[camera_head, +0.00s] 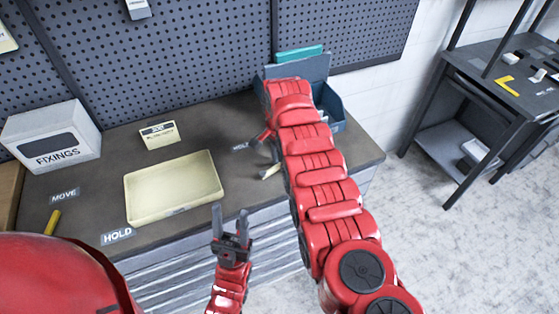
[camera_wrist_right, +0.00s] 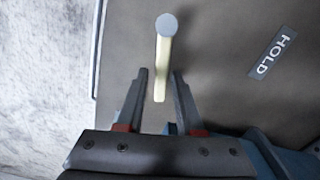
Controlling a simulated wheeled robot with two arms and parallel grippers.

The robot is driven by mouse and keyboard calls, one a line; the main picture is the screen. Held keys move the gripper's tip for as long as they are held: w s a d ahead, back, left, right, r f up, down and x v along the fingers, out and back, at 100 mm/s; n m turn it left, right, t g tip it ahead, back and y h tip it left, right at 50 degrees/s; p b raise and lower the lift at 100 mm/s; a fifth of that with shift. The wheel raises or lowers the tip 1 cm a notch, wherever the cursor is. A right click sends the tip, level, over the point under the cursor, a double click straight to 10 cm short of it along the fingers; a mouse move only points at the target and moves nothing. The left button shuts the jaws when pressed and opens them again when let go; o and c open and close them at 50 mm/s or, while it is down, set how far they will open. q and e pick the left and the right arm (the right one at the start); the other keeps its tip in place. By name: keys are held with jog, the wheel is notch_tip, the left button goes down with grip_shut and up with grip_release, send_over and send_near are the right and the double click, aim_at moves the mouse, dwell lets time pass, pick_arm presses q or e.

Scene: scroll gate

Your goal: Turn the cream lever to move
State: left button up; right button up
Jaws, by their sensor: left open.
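The cream lever (camera_wrist_right: 161,68) stands up from the bench top in the right wrist view, with a grey round end cap. Its pale end also shows beside my right arm in the head view (camera_head: 270,172). My right gripper (camera_wrist_right: 161,75) is open, with one finger on each side of the lever; I cannot tell whether either finger touches it. In the head view my right arm mostly hides that gripper. A label reading HOLD (camera_wrist_right: 272,53) lies beside the lever. My left gripper (camera_head: 231,212) is open and empty at the bench's front edge.
A cream tray (camera_head: 172,212) sits mid-bench, with a small sign (camera_head: 159,135) behind it. A white FIXINGS box (camera_head: 52,137) stands at the left. A yellow lever (camera_head: 52,222) is near a MOVE label (camera_head: 65,196). A blue bin (camera_head: 330,100) is at the back right.

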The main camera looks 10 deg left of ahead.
jog(key=shift+o, duration=0.7)
jog(key=shift+r, duration=0.2)
notch_tip(320, 180, up, 12)
jog(key=f+b, duration=0.1)
jog(key=b, duration=0.2)
notch_tip(320, 180, up, 6)
jog(key=p, duration=0.6)
send_over(279, 165)
jog(key=shift+r, duration=0.1)
